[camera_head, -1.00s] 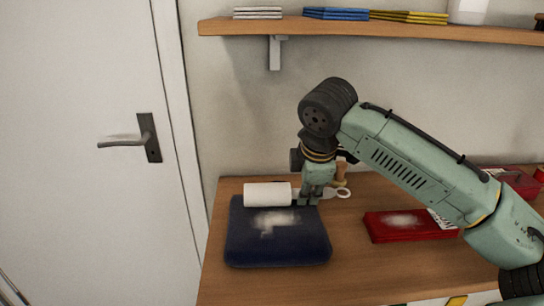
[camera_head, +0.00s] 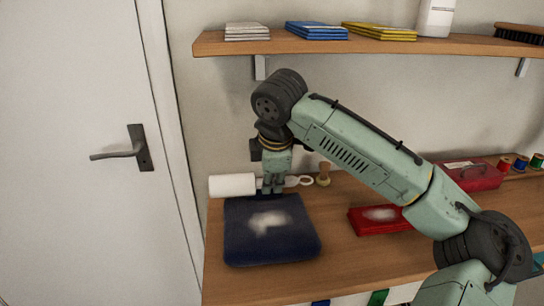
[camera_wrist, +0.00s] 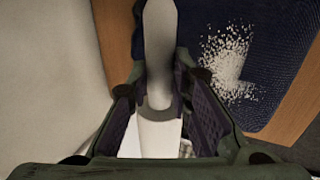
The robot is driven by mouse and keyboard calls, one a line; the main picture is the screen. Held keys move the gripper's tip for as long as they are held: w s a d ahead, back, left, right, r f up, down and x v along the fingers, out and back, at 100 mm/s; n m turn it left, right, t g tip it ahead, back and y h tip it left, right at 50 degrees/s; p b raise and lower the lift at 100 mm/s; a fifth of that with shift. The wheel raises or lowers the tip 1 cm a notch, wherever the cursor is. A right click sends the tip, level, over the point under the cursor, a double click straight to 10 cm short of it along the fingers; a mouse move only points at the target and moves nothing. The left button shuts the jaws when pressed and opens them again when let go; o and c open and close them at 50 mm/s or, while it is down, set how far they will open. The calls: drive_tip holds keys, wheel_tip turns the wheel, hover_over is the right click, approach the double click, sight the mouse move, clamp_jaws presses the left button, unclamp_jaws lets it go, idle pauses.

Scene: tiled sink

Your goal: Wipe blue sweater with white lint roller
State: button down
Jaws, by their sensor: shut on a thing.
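The folded dark blue sweater (camera_head: 290,246) lies on the wooden table, with a white lint patch on its top. The sweater and its white specks also show at the upper right of the wrist view (camera_wrist: 272,60). My gripper (camera_head: 273,190) is shut on the white lint roller (camera_head: 232,185) at the sweater's back edge. The roller's head points left and its ring end sticks out to the right. In the wrist view the pale roller (camera_wrist: 160,45) runs between my fingers (camera_wrist: 163,110). I cannot tell whether the roller touches the sweater.
A red folded cloth or box (camera_head: 378,219) with a pale patch lies right of the sweater. A shelf (camera_head: 350,43) hangs above. A door (camera_head: 80,200) is at left.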

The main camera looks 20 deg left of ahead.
drive_tip(key=shift+a+r+p, duration=0.1)
drive_tip(key=shift+r+p, duration=0.4)
drive_tip(key=shift+r, duration=1.7)
drive_tip(key=shift+f, duration=0.15)
